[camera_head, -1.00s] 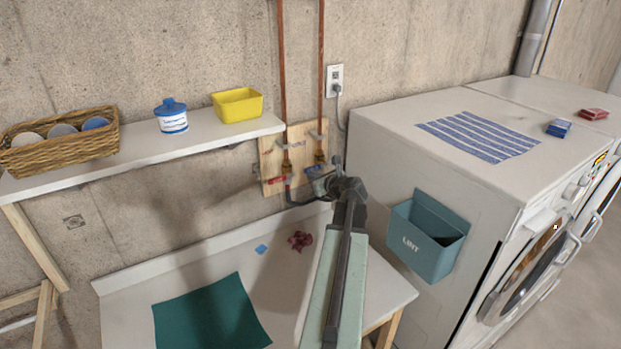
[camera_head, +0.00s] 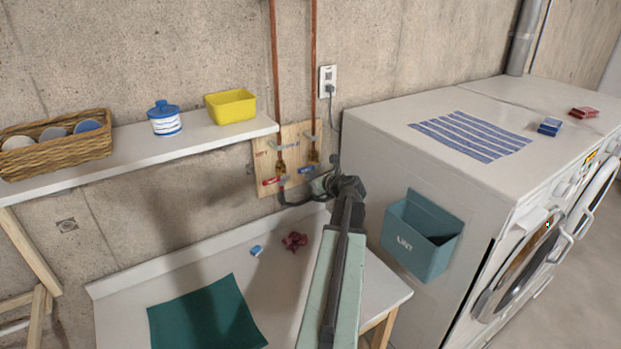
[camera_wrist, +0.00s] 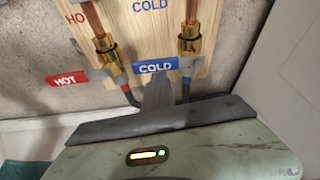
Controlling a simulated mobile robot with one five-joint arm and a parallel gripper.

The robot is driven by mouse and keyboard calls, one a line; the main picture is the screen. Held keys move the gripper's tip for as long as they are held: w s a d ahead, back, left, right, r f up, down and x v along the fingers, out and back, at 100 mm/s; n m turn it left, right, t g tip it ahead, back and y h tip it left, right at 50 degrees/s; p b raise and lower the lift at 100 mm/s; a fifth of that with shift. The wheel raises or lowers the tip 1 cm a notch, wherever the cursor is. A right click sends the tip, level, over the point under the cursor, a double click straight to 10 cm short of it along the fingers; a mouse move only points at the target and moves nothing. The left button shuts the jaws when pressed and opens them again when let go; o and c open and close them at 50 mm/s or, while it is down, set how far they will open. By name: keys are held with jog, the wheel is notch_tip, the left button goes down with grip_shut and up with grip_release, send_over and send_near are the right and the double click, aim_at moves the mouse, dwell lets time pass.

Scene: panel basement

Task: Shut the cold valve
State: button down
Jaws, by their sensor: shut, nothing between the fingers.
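The cold valve has a blue lever (camera_wrist: 157,66) marked COLD, seen in the wrist view under the right copper pipe's brass fitting (camera_wrist: 190,42). The lever lies crosswise to the pipe, reaching left from the fitting. It also shows in the head view as a small blue bar (camera_head: 306,170). My gripper (camera_wrist: 158,88) is shut and empty. In the wrist view its tip is just below the lever; I cannot tell whether they touch. In the head view my gripper (camera_head: 331,180) is to the right of and slightly below the lever.
The red HOT lever (camera_wrist: 67,79) is to the left, on the same wooden board (camera_head: 263,160). A shelf (camera_head: 190,140) with a basket, jar and yellow tub is at upper left. The washer (camera_head: 400,160) with a lint bin (camera_head: 420,240) stands close on the right.

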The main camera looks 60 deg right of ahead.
notch_tip(320, 180, down, 5)
jog(key=b, duration=0.4)
jog(key=r+p+v, duration=0.1)
jog(key=p+v, duration=0.2)
jog(key=v, duration=0.7)
jog(key=shift+d+p, duration=0.15)
jog(key=shift+p, duration=0.15)
